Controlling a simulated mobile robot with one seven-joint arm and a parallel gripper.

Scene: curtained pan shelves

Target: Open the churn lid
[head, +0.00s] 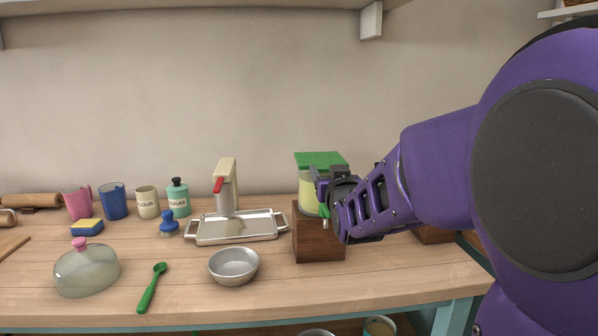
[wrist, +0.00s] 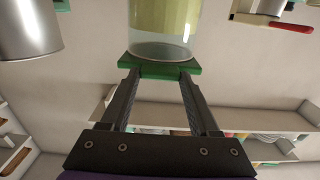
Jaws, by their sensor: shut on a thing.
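The churn stands on a brown wooden block (head: 319,240) right of the table's middle. Its clear jar (head: 307,191) holds something pale yellow, and the jar (wrist: 163,20) appears upside down in the wrist view. A flat green lid (head: 320,159) sits at the jar's top. The lid also shows in the wrist view (wrist: 158,68). My gripper (head: 322,178) reaches in from the right, and its fingers are shut on the lid's near edge. A small green part (head: 324,210) shows low beside the jar. My gripper hides the jar's right side. I cannot tell whether the lid is raised.
A metal bowl (head: 233,278), a green spoon (head: 152,288) and a glass dome (head: 87,274) lie nearer the front. A shelf (head: 200,8) runs above.

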